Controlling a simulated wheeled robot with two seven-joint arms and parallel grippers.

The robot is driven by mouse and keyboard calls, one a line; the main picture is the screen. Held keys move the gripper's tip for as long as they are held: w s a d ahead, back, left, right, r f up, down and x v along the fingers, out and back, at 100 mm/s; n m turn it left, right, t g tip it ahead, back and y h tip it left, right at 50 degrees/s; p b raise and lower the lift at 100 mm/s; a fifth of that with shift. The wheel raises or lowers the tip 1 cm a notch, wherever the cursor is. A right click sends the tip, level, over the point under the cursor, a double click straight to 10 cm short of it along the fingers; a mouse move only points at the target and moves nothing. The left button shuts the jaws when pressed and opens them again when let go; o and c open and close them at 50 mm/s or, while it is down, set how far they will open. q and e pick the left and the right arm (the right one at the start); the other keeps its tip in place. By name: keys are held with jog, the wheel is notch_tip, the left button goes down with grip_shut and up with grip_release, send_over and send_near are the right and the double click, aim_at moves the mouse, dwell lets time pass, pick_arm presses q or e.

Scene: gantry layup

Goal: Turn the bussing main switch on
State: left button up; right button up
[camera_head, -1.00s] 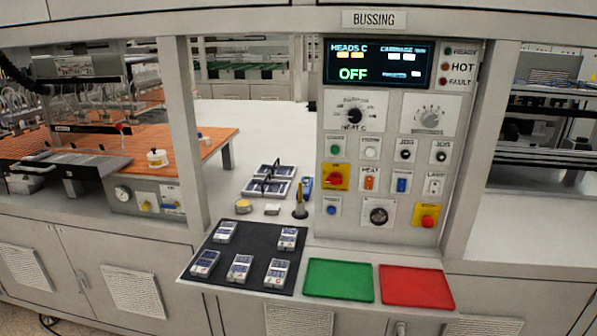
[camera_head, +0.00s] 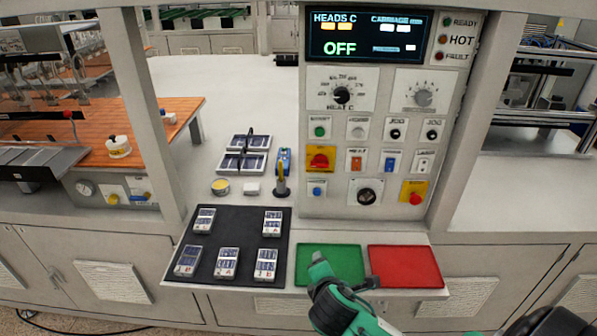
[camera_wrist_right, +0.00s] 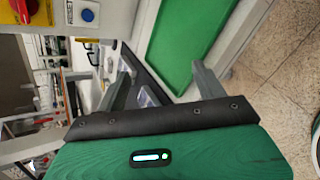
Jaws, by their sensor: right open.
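The bussing panel (camera_head: 375,215) stands upright at the centre with its display reading OFF. A red rotary switch on a yellow plate (camera_head: 321,159), likely the main switch, is at its left side; a red knob on yellow (camera_wrist_right: 24,9) also shows at the upper left of the right wrist view. My right gripper (camera_head: 345,284) is low in front of the panel, over the green and red pads, apart from the switch. Its two fingers are apart and empty in the right wrist view (camera_wrist_right: 161,66). My left gripper is out of view.
Another red button on yellow (camera_head: 414,192) is at the panel's lower right. A blue button (camera_head: 317,191) is below the switch. A black mat (camera_head: 240,240) with several small modules lies left of the green pad (camera_head: 310,262) and red pad (camera_head: 405,266). A yellow-handled tool (camera_head: 281,178) stands left of the panel.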

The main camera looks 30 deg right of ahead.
aim_at(320, 166)
jog(key=w+d+r+n+t+h, duration=0.2)
jog(key=w+r+n+t, duration=0.1)
jog(key=w+r+n, duration=0.35)
jog(key=w+d+r+n+t+h, duration=0.2)
jog(key=w+d+r+n+t, duration=0.1)
jog(key=w+r+n, duration=0.3)
jog(key=shift+m, duration=0.25)
jog(key=p+x, duration=0.1)
jog(key=x, duration=0.2)
jog(key=p+x, duration=0.2)
jog(key=x, duration=0.2)
jog(key=r+p+x, duration=0.1)
jog(key=x, duration=0.2)
jog(key=shift+w+d, duration=0.2)
jog(key=shift+d, duration=0.15)
jog(key=shift+w+d+f+p, duration=0.1)
jog(key=shift+w+d+p, duration=0.2)
jog(key=shift+w, duration=0.2)
jog(key=c, duration=1)
